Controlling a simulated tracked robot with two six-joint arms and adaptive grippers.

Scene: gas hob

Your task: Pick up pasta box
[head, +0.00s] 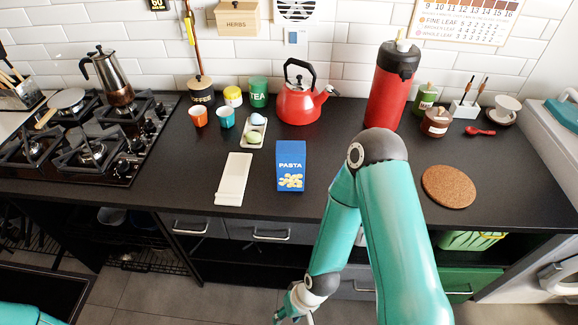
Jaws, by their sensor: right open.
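The blue pasta box (291,168) stands on the black counter near its front edge, with "PASTA" and yellow pasta on its face. My right gripper (296,315) is low in front of the counter, below the box and apart from it. It is open, and its fingertips are partly cut off by the bottom edge of the head view. My right arm rises from the bottom and bends above the counter to the right of the box. At the bottom left only a part of my left arm shows; its gripper is out of view.
A white spoon rest (234,180) lies left of the box. A red kettle (299,104) stands behind it, with a small tray (254,146) and cups nearby. A red flask (388,90) and cork mat (448,187) are to the right. The gas hob (90,150) is far left.

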